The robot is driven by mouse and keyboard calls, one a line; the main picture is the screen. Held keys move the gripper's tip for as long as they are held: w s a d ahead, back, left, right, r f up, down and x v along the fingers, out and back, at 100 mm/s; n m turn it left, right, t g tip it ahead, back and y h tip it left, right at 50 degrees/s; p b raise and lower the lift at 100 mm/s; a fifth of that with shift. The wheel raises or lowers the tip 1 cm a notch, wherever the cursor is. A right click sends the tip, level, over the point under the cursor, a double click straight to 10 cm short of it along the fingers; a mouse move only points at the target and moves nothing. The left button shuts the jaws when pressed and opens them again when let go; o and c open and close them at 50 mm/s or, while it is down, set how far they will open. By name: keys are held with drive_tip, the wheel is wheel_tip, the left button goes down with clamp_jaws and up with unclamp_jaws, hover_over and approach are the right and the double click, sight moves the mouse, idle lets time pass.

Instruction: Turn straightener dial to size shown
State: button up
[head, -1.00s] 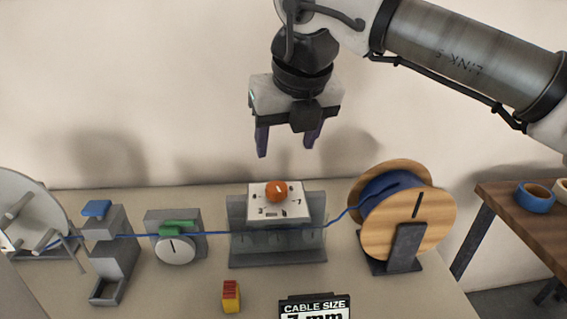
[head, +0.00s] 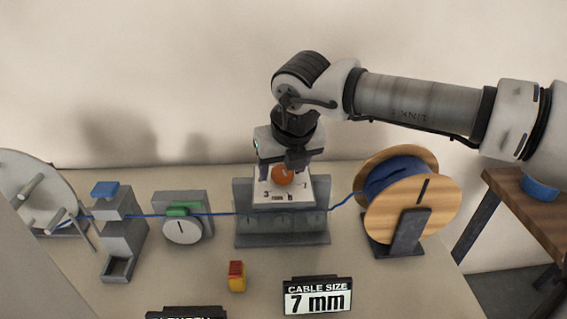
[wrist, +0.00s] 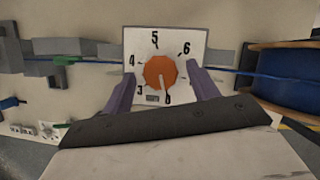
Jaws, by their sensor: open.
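The orange straightener dial (head: 282,175) sits on a white numbered plate (head: 265,197). In the wrist view the dial (wrist: 160,72) has a white pointer line aimed down, near the 8; 3, 4, 5 and 6 are readable around it, and the right finger seems to cover the 7. My gripper (head: 285,166) is pointed down just above the dial, and its fingers (wrist: 161,80) are open on either side of it in the wrist view. I cannot tell whether they touch it. The cable size sign (head: 318,297) reads 7 mm.
Blue cable runs from the wooden spool (head: 410,200) past the straightener to the small white dial (head: 182,230), the blue-topped device (head: 118,215) and the reel (head: 35,190) at left. A red and yellow block (head: 236,277) stands in front.

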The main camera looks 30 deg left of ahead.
drive_tip(key=shift+f, duration=0.25)
drive_tip(key=c, duration=1)
drive_tip(key=shift+w+f+n+b, duration=0.1)
drive_tip(key=shift+n+b, duration=0.2)
drive_tip(key=shift+n, duration=0.1)
drive_tip(key=shift+n+g+y+b, duration=0.4)
drive_tip(key=shift+n+g+b, duration=0.15)
drive_tip(key=shift+n, duration=0.45)
drive_tip(key=n+g, duration=0.1)
drive_tip(key=n, duration=0.1)
drive_tip(key=shift+w+n+b, duration=0.1)
drive_tip(key=shift+n+b, duration=0.2)
drive_tip(key=shift+n, duration=0.1)
drive_tip(key=n+g, duration=0.1)
drive_tip(key=n, duration=0.2)
drive_tip(key=n+g, duration=0.1)
drive_tip(key=n, duration=0.2)
drive_tip(key=shift+w, duration=0.15)
drive_tip(key=shift+g, duration=0.25)
